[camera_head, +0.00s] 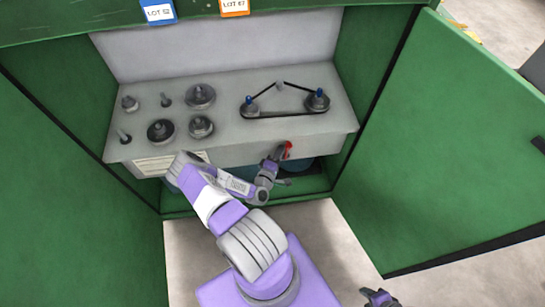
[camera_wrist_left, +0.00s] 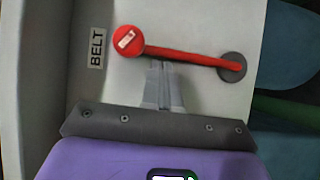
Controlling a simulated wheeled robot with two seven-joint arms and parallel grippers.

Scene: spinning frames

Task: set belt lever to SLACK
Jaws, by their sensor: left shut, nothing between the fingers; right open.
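The belt lever (camera_wrist_left: 180,57) is a red bar with a round red knob (camera_wrist_left: 128,40) at its left end and a dark round pivot (camera_wrist_left: 232,67) at its right end in the left wrist view. In the head view the lever (camera_head: 288,149) is a small red spot on the grey box's front face. My left gripper (camera_wrist_left: 160,68) is shut and empty, its fingertips right beside the bar near the knob; I cannot tell whether they touch. It also shows in the head view (camera_head: 277,153). My right gripper (camera_head: 380,295) is open at the bottom edge, far from the lever.
A "BELT" label (camera_wrist_left: 97,48) is beside the knob. The grey box (camera_head: 225,100) carries several pulleys and a black belt (camera_head: 290,113). Green cabinet doors (camera_head: 445,140) stand open on both sides. Blue rounded objects (camera_wrist_left: 295,45) lie beneath the box.

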